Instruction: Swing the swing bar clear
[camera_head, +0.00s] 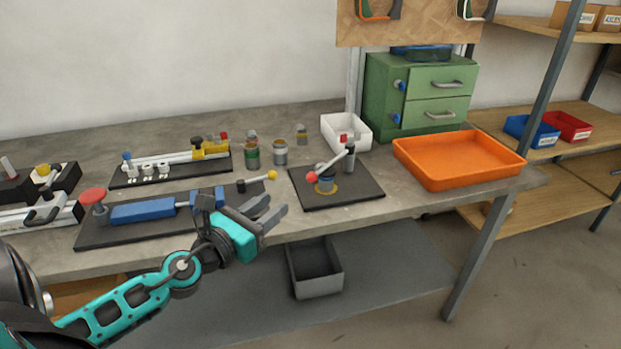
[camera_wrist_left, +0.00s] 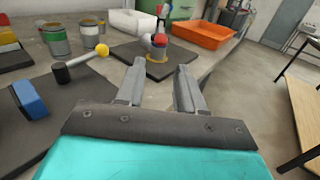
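The swing bar (camera_head: 331,164) is a light metal bar with a red ball at its near-left end, pivoted on a dark post (camera_head: 349,158). It lies across the top of a grey-blue cylinder (camera_head: 325,181) with a yellow ring at its foot, on a black plate (camera_head: 360,190). In the left wrist view, the red ball (camera_wrist_left: 160,40) shows ahead of the fingers. My left gripper (camera_head: 279,210) is open and empty, at the bench's front edge, left of and nearer than the plate. Its fingers (camera_wrist_left: 160,68) are apart, touching nothing. My right gripper is out of view.
A yellow-ball lever (camera_head: 258,180) on the blue clamp's plate stands close behind my left gripper. Cans (camera_head: 280,153), a white bin (camera_head: 346,131) and an orange tray (camera_head: 457,158) surround the black plate. A grey bin (camera_head: 315,270) sits on the shelf below.

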